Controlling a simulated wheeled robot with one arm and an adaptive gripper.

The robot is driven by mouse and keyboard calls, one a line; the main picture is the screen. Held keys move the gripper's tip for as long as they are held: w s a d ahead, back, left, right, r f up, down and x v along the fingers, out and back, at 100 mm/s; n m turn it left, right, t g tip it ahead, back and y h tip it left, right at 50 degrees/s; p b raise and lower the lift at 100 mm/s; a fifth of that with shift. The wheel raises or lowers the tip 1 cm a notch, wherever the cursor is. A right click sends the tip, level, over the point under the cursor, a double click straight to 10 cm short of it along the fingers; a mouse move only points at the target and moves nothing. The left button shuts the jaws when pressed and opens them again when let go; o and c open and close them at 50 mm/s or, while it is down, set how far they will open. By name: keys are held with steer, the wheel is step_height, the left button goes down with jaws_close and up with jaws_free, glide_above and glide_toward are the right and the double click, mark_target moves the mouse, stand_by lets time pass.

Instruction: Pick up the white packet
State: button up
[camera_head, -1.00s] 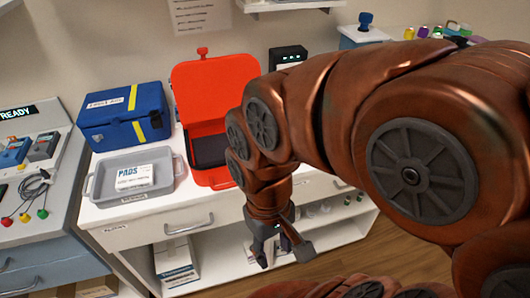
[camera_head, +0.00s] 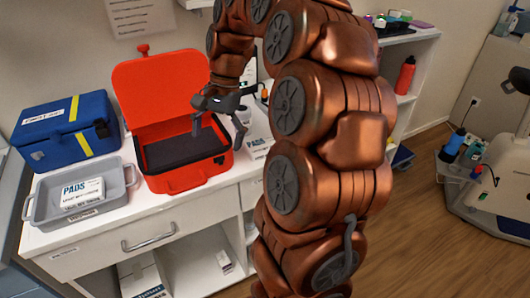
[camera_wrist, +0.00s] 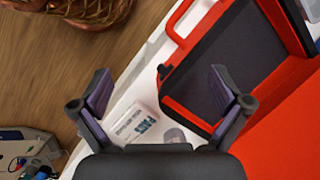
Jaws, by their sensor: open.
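A white packet marked PADS (camera_head: 82,192) lies in the grey tray (camera_head: 36,215) on the white counter. A second white PADS packet (camera_head: 260,147) lies on the counter to the right of the red case (camera_head: 185,179), partly hidden by my arm. In the wrist view a white PADS packet (camera_wrist: 138,127) shows beside the red case, low between my fingers. My gripper (camera_head: 218,128) is open and empty above the right part of the red case. Its two spread fingers also show in the wrist view (camera_wrist: 160,80).
The red case stands open with a dark insert, its lid upright behind. A blue box (camera_head: 68,130) stands behind the tray at the left. A small pale container (camera_head: 241,113) stands right of the case. Wooden floor (camera_head: 430,215) is open at the right.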

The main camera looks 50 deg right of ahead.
steer(key=w+d+f+m+t+b, duration=0.1)
steer(key=d+f+m, duration=0.15)
steer(key=d, duration=0.35)
steer(key=w+d+f+m+b, duration=0.1)
steer(key=d+m, duration=0.2)
steer(key=d, duration=0.3)
steer(key=m+t, duration=0.1)
steer(key=m, duration=0.3)
glide_toward(265, 145)
steer(key=shift+w+a+f+n+y+b, duration=0.1)
steer(key=shift+w+f+n+y+b, duration=0.25)
steer(key=shift+f, duration=0.3)
steer(key=shift+p+x, duration=0.5)
steer(key=shift+x, duration=3.4)
steer(key=shift+s, duration=0.2)
steer(key=shift+c, duration=0.2)
steer(key=c, duration=1.3)
steer(key=shift+o, duration=0.2)
steer(key=shift+d+r, duration=0.1)
steer(key=shift+d, duration=0.1)
